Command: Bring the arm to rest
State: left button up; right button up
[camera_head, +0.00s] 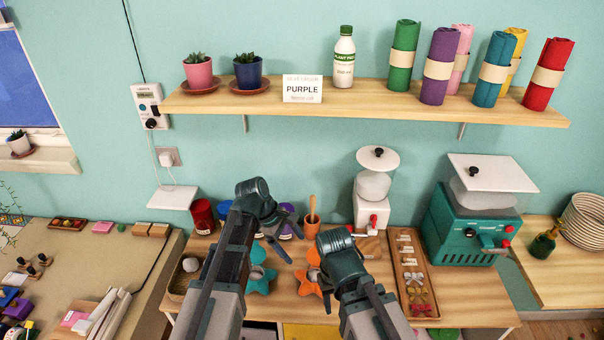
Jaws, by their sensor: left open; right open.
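My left arm reaches in from the bottom, and its dark wrist bends down above the low wooden table (460,305). My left gripper (277,247) is open beyond that wrist, above a teal star-shaped piece (261,282). My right gripper (327,290) is open, mostly hidden by its own wrist, beside an orange star-shaped piece (304,284). I see nothing held in either. Whether the fingers touch the pieces cannot be told.
A white-topped grinder (373,186) and a teal machine (468,226) stand right of my arms. A wooden tray (407,247) lies near my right arm. A wall shelf (300,105) with plants, a bottle and fabric rolls hangs above. A red can (203,216) stands left.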

pick_arm(q)
jog(key=s+f+m+y, duration=0.2)
jog(key=s+m+y, duration=0.4)
jog(key=s+m, duration=1)
jog(key=shift+d+m+g, duration=0.3)
jog(key=shift+d+m, duration=0.05)
jog(key=shift+m, duration=0.25)
